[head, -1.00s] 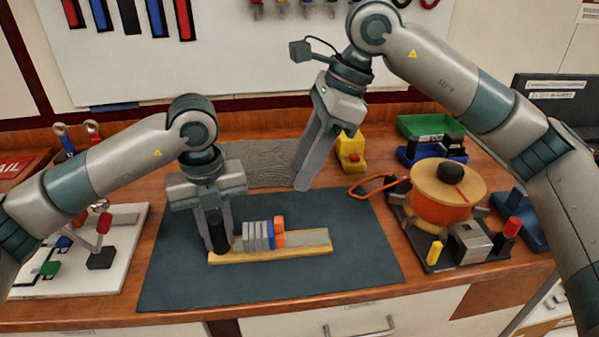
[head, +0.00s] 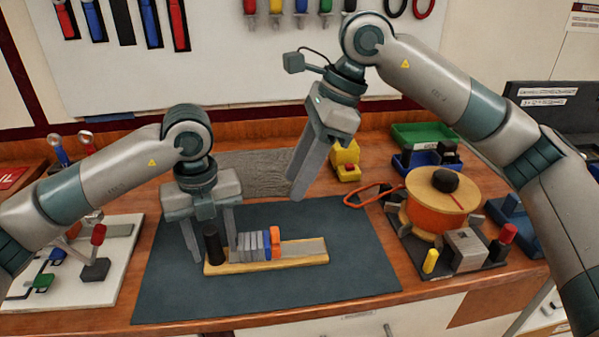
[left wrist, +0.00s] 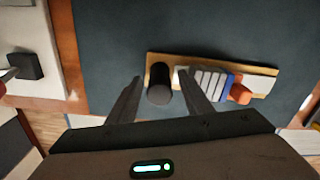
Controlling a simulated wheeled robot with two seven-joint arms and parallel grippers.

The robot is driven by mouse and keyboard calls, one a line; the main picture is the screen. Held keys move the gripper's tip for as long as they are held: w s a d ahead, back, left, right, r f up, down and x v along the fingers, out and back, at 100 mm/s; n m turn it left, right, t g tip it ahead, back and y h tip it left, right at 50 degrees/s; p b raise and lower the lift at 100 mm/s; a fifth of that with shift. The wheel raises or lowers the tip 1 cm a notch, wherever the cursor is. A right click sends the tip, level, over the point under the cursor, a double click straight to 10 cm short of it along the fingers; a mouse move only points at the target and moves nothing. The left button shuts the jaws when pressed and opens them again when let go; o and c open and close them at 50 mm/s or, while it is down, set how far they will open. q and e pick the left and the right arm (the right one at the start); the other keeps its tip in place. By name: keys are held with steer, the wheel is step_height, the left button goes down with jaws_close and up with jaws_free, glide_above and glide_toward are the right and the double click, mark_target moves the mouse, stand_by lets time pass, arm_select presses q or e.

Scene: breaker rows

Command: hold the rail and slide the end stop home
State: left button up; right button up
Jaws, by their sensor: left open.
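A grey rail (head: 305,247) lies on a wooden base (head: 270,264) on the dark mat. A black upright cylinder (head: 213,246) stands at its left end. Several grey blocks (head: 250,246), a blue block (head: 267,244) and an orange piece (head: 276,240), which looks like the end stop, sit side by side on it. The rail's right part is bare. My left gripper (head: 214,250) is open; its fingers stand either side of the black cylinder, which also shows between them in the left wrist view (left wrist: 158,85). My right gripper (head: 298,194) hangs above the mat's back edge, apart from the rail; its finger gap is unclear.
The dark mat (head: 330,285) is clear around the rail. A white board with levers (head: 115,285) lies at left. At right stand an orange drum fixture (head: 437,212), a yellow piece (head: 346,160) and blue and green bins (head: 425,132).

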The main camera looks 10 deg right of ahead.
arm_select(q)
step_height(320, 180, up, 12)
steer(key=shift+f, duration=0.1)
stand_by(0.5)
